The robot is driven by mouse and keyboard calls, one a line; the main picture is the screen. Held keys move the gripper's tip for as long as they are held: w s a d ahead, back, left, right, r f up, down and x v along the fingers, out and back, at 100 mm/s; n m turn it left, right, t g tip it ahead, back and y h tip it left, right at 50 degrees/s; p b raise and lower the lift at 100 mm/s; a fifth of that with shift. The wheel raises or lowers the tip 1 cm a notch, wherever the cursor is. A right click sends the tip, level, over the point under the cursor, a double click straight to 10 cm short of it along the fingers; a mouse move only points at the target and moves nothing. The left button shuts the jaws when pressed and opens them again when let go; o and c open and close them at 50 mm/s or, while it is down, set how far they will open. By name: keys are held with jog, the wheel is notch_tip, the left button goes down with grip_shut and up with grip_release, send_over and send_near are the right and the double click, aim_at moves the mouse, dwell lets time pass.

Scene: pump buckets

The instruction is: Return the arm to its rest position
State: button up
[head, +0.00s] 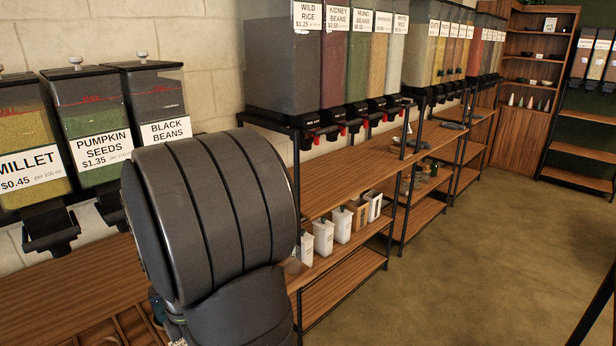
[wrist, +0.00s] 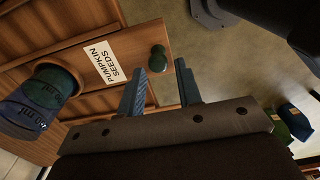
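My gripper (wrist: 160,70) shows in the wrist view with its two fingers apart and nothing between them. Beyond the fingertips is a wooden surface with a white "PUMPKIN SEEDS" label (wrist: 104,62) and a small dark green round object (wrist: 158,58). I cannot tell how far these are from the fingers. In the head view my large dark arm link fills the lower middle, and my gripper is not in that view.
Bins of millet (head: 27,150), pumpkin seeds (head: 95,125) and black beans (head: 153,105) hang on the left. Wooden shelves (head: 340,260) with white containers (head: 323,237) stand behind my arm. A blue jar (wrist: 25,115) lies left in the wrist view. Floor (head: 470,240) is clear at right.

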jog(key=shift+r, duration=2.1)
notch_tip(320, 180, down, 7)
jog(key=shift+f, duration=0.1)
jog(key=shift+s+d, duration=0.15)
